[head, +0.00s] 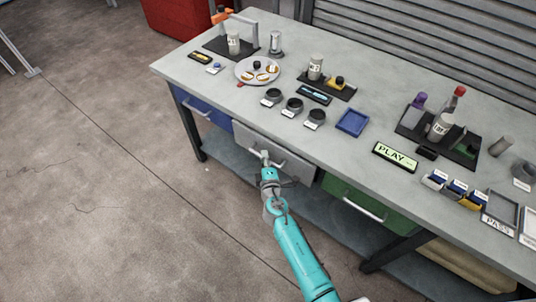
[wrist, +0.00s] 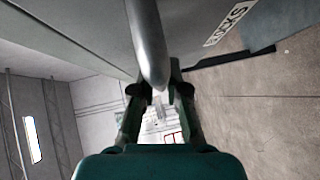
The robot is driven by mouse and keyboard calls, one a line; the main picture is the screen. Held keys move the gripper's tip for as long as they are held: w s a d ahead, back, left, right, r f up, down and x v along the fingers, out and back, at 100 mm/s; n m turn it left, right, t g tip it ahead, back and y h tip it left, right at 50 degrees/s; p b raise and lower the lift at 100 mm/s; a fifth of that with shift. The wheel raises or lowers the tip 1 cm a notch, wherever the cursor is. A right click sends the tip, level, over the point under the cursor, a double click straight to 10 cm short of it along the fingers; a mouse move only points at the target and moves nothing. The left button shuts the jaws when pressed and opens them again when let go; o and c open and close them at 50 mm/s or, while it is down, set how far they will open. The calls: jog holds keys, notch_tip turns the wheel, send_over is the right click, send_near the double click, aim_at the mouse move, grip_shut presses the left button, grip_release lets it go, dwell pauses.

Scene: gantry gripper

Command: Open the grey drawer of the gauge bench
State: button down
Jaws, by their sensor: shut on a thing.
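The grey drawer (head: 297,167) sits in the front of the gauge bench (head: 213,77), between a blue drawer and a green drawer. It looks closed or nearly so; a small gap cannot be ruled out. Its bar handle (head: 279,163) runs across the front, partly hidden by my gripper. My gripper (head: 264,160) is at the left part of this handle. In the wrist view the grey handle (wrist: 147,40) passes between the two fingers of my gripper (wrist: 160,92), which are shut on it.
The blue drawer (head: 205,108) is to the left and the green drawer (head: 370,205) to the right. A lower shelf (head: 225,158) runs beneath. Plates, bottles and small trays stand on the bench top. The floor (head: 110,180) in front is clear.

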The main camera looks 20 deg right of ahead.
jog(key=s+a, duration=1.3)
jog(key=a, duration=0.4)
jog(key=shift+a, duration=0.35)
jog(key=c, duration=1.2)
grip_release()
jog(key=s, duration=0.4)
jog(key=s+a+r, duration=0.1)
jog(key=s, duration=0.6)
jog(key=shift+s+a+r, duration=0.3)
jog(key=shift+s+a, duration=0.05)
jog(key=shift+a, duration=0.05)
